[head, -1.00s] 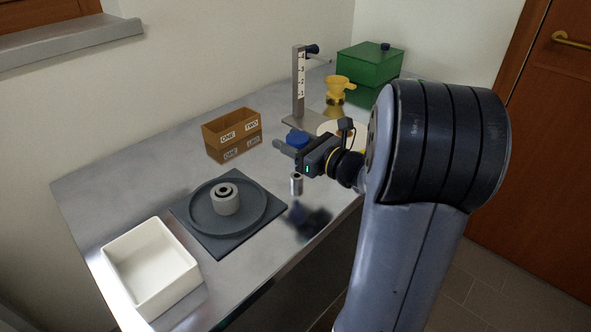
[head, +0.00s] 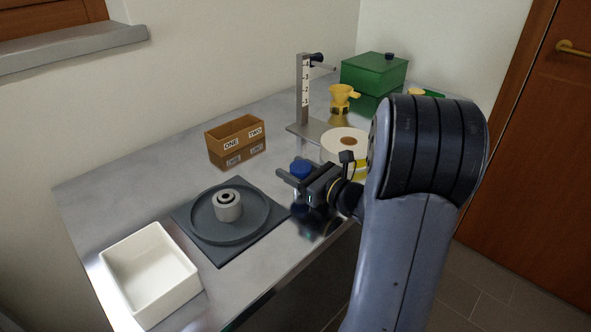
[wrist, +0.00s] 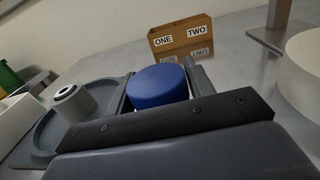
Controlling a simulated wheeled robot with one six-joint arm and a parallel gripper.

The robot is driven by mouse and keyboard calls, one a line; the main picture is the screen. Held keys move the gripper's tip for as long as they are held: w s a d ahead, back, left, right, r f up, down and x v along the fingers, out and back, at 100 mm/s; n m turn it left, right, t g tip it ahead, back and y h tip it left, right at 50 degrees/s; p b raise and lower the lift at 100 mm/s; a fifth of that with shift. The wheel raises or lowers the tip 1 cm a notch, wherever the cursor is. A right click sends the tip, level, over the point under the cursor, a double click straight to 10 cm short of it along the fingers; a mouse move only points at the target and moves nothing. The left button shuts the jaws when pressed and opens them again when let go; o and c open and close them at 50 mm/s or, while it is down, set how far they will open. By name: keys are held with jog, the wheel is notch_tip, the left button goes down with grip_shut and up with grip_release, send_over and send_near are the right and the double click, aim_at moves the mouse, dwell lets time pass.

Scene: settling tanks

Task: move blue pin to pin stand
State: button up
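The blue pin (head: 301,168) shows as a round blue cap between the fingers of my gripper (head: 291,179), low over the table's front part. In the wrist view the blue pin (wrist: 158,84) sits between the two finger pads, which close on its sides. Its lower part is hidden. A small metal cylinder with a dark top, probably the pin stand, showed just below my gripper a second ago. It is now hidden behind the gripper, so I cannot tell whether the pin is in it.
A dark plate with a round tray (head: 196,232) holds a grey collar (head: 228,207) to the left. A white bin (head: 180,299), a brown box (head: 222,152), a gauge post (head: 304,92), a white disc (head: 331,151), a yellow funnel (head: 341,97) and a green box (head: 375,75) stand around.

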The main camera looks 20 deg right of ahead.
jog(key=o, duration=0.3)
jog(key=shift+o, duration=0.2)
jog(key=shift+r+p, duration=0.45)
jog(key=v, duration=1.2)
jog(key=shift+f, duration=0.2)
jog(key=shift+a, duration=0.1)
jog(key=x, duration=1.2)
jog(key=shift+f+b, duration=0.35)
jog(key=shift+b, duration=0.2)
jog(key=shift+r+p, duration=0.3)
jog(key=shift+r, duration=0.05)
